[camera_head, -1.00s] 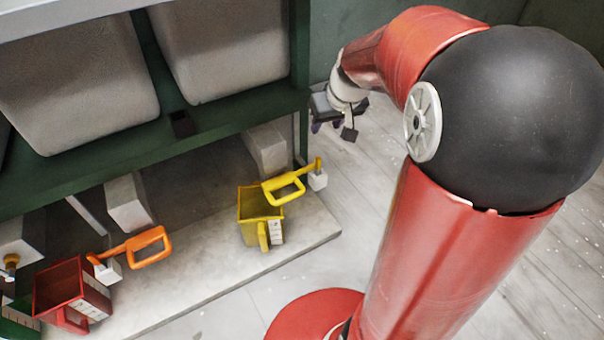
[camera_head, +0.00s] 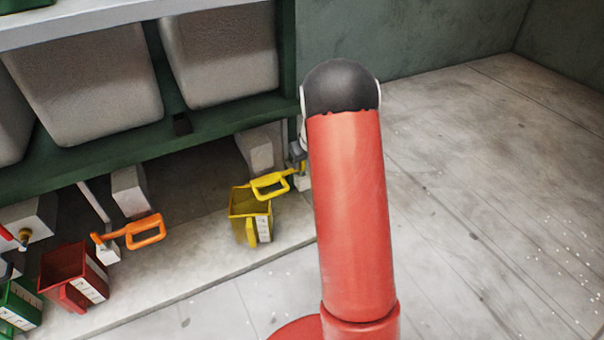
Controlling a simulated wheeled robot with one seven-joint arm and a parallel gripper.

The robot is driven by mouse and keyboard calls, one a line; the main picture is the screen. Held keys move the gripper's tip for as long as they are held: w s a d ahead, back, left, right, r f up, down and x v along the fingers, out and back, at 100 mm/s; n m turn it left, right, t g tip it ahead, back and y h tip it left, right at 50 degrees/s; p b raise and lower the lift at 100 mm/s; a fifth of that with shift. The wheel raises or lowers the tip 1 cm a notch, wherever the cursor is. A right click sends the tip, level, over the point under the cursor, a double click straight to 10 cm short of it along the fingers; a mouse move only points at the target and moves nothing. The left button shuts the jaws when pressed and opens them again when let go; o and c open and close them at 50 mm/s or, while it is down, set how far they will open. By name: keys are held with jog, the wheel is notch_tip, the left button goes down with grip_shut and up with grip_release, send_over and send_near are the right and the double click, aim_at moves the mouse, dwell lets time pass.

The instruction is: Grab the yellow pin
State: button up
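The yellow pin (camera_head: 271,186) has a looped handle and a short shaft that runs right to a small white block (camera_head: 303,183). It sits above the right rim of a yellow bin (camera_head: 250,215). My red arm stands just right of the pin and covers what lies behind it. A small grey part, seemingly of my gripper (camera_head: 297,152), shows at the arm's left edge, just above the shaft end of the pin. The fingers are mostly hidden, so I cannot tell whether they are open or touch the pin.
An orange pin (camera_head: 140,231) lies to the left beside a red bin (camera_head: 72,272), with a green bin (camera_head: 20,304) further left. The green press frame (camera_head: 130,150) with pale foam blocks overhangs the pins. The floor (camera_head: 480,210) to the right is clear.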

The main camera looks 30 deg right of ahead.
jog(key=shift+x, duration=0.9)
grip_shut()
jog(key=shift+r, duration=0.15)
